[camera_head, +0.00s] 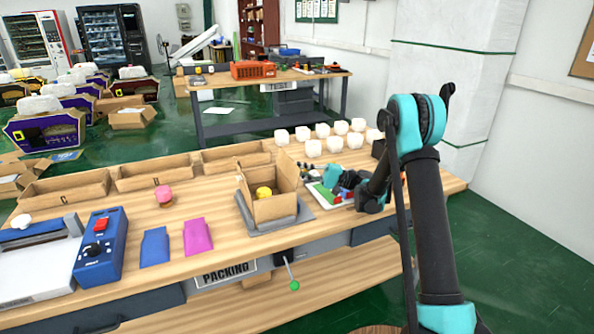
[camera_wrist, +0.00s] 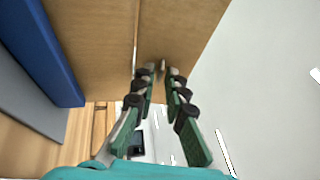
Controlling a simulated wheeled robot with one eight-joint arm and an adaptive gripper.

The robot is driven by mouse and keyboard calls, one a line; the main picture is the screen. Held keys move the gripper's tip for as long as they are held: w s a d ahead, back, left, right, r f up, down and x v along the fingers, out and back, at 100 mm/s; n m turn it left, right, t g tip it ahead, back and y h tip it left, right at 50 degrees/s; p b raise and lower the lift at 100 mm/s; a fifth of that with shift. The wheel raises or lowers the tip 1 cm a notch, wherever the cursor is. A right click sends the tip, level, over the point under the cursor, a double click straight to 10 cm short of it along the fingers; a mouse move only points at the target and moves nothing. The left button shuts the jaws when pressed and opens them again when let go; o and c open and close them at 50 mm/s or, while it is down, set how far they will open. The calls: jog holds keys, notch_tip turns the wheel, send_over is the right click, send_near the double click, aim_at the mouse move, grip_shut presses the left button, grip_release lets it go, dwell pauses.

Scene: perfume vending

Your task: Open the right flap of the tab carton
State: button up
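The tab carton (camera_head: 273,208) is a brown cardboard box standing on a grey base on the packing table. Its raised panels show at the back and right, and a yellow round object (camera_head: 263,192) sits inside. My gripper (camera_head: 307,174) is just right of the carton, low over the table. In the wrist view the brown cardboard (camera_wrist: 95,45) fills the upper part, with a narrow seam running down it. My gripper (camera_wrist: 158,70) points at the cardboard near this seam. Its two green fingers are apart, with a small gap between the tips. Whether they touch the cardboard is unclear.
A tray with coloured pieces (camera_head: 328,196) lies right of the carton, partly behind my arm. Several white rounded items (camera_head: 313,148) stand behind it. Brown bins (camera_head: 155,173) line the table's back left. A blue device (camera_head: 100,246) and blue and pink pouches (camera_head: 198,236) lie left.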

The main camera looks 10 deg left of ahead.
jog(key=v, duration=1.1)
jog(key=shift+d, duration=0.35)
